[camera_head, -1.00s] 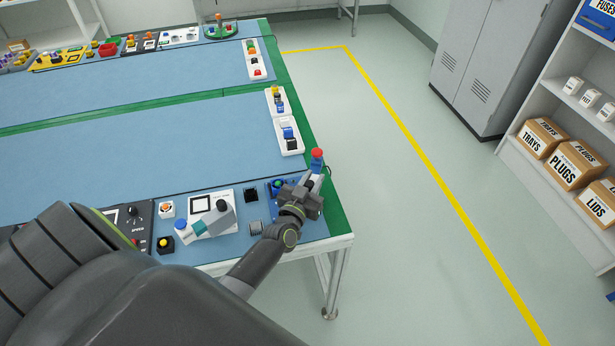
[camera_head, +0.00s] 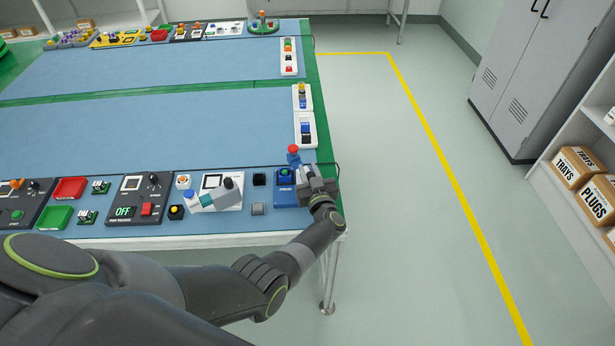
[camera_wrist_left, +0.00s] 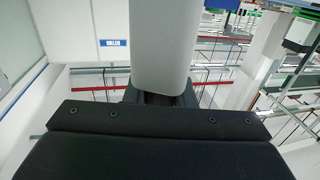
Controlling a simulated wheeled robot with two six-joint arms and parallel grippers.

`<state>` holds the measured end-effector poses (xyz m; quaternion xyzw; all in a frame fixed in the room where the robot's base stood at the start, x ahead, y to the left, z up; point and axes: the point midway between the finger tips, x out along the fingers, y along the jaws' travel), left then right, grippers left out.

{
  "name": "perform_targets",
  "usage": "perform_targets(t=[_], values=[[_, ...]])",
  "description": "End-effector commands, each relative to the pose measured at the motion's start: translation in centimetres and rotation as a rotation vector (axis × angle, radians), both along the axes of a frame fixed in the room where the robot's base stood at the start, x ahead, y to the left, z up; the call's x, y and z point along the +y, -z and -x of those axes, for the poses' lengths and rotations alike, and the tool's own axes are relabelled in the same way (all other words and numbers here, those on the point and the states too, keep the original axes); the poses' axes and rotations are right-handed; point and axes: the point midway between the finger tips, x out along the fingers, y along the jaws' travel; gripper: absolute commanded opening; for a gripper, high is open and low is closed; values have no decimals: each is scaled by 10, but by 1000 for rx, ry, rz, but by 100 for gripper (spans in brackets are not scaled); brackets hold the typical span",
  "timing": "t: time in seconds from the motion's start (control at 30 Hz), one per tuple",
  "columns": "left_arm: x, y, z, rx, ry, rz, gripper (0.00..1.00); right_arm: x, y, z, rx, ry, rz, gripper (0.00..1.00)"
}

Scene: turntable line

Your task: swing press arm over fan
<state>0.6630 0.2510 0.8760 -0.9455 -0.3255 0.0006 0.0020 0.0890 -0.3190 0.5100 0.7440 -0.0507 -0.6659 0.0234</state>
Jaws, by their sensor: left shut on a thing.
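The press has a blue base (camera_head: 287,199) labelled PRESS at the front right corner of the table. Its blue press arm with a red knob (camera_head: 293,149) stands above the back of the base. A small dark and green part (camera_head: 285,173) sits on the base, below the knob; I cannot tell whether it is the fan. My left gripper (camera_head: 303,173) is at the right of the base, shut on the press arm; its fingers partly hide the grip. In the left wrist view a pale grey cylinder (camera_wrist_left: 165,45) is seen close up. My right gripper is not in view.
A black block (camera_head: 259,179) and a grey block (camera_head: 258,209) lie left of the press. White trays (camera_head: 305,142) lie behind the press. The floor right of the table is clear.

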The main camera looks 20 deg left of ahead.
Motion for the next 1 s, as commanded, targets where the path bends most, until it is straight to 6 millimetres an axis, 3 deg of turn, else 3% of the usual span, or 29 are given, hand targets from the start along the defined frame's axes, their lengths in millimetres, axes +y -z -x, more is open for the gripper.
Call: perform_targets(t=[0.2,0.4,1.0], values=[[1,4,1,-3,-161,3,0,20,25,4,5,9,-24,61],[2,3,3,-3,-267,3,0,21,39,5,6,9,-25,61],[4,0,4,-3,-344,3,0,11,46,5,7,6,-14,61]])
